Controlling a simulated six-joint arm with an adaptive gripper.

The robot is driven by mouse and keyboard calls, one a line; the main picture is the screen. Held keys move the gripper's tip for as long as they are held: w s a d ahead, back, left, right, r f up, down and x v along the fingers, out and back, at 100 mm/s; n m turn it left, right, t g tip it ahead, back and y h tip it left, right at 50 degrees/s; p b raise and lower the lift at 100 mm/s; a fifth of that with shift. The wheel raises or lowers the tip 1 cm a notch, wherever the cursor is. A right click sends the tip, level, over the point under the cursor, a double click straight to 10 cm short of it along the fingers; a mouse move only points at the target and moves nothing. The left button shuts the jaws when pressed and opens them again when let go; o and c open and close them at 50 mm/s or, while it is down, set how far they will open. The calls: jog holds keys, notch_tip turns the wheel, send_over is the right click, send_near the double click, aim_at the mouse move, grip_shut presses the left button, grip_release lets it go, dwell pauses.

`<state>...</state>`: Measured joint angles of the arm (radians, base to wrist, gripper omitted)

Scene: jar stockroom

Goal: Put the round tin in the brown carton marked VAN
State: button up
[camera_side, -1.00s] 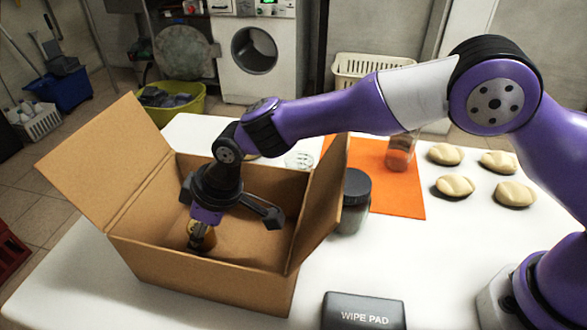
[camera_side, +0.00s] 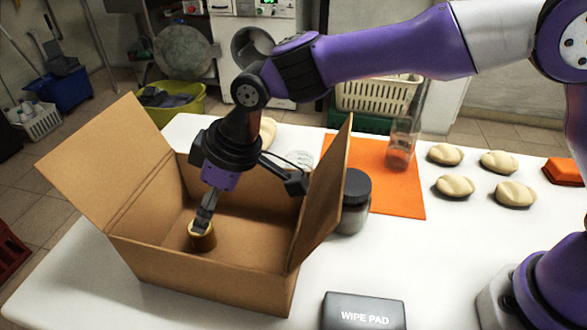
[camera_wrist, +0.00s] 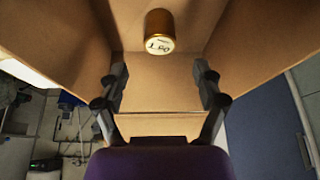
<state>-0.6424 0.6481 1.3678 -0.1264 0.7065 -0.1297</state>
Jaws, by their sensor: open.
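The round tin (camera_side: 202,238) is a small brownish-gold cylinder inside the brown carton (camera_side: 200,287), on its floor toward the front left. In the wrist view the tin (camera_wrist: 160,32) shows near the top with a pale lettered end, clear of my fingers. My gripper (camera_side: 205,218) reaches down into the open carton just above the tin in the side view. In the wrist view the two fingers of my gripper (camera_wrist: 160,88) are spread wide with nothing between them. The carton's flaps stand open. No VAN mark is visible on the sides I see.
A dark-lidded jar (camera_side: 354,203) stands close to the carton's right flap. A glass bottle (camera_side: 402,145) stands on an orange mat (camera_side: 377,190). Several bread rolls (camera_side: 455,186) lie to the right. A black wipe pad (camera_side: 362,311) lies at the front. The white table between is clear.

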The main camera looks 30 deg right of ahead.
jog(key=shift+v, duration=2.1)
